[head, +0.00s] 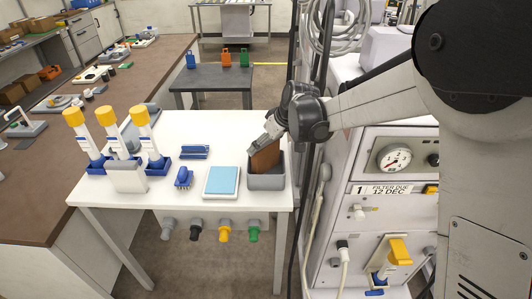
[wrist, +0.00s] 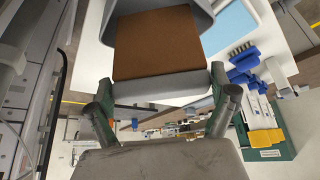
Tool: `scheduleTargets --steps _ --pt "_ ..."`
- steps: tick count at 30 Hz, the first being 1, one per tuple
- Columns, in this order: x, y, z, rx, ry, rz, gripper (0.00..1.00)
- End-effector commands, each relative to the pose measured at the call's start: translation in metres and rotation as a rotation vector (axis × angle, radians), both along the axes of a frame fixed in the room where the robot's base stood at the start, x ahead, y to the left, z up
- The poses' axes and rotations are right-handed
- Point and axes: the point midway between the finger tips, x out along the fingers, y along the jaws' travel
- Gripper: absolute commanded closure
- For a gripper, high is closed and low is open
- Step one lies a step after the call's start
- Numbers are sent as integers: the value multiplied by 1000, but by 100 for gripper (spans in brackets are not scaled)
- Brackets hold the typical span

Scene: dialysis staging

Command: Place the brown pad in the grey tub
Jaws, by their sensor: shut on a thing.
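The brown pad (head: 265,159) is held upright and slightly tilted at the grey tub (head: 267,183), on the right end of the white table. Its lower part is hidden behind the tub's front wall, so it seems partly inside; whether it touches the bottom cannot be seen. My gripper (head: 261,141) is above the tub, shut on the pad's upper end. In the wrist view, the pad (wrist: 157,45) extends away from the fingers (wrist: 161,88), with a grey strip between them. The tub's grey wall (wrist: 202,18) shows beside the pad.
A light-blue pad on a white base (head: 221,181) lies just left of the tub. Blue brushes (head: 183,178) and yellow-capped bottles (head: 120,135) stand farther left on the white table (head: 208,205). A machine with a gauge (head: 393,157) stands close on the right.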

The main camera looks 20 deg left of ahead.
Motion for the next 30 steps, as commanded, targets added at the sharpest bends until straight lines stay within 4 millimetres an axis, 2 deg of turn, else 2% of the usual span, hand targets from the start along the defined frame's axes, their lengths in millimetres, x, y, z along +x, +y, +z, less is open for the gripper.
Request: scheduleTargets --steps 11,18,19,21,30 --pt "0 0 -38 0 0 0 36" --pt "0 0 -39 0 0 0 36" --pt "0 0 -40 0 0 0 8" --pt "0 0 -39 0 0 0 0" --pt "0 -1 -38 0 0 -1 0"
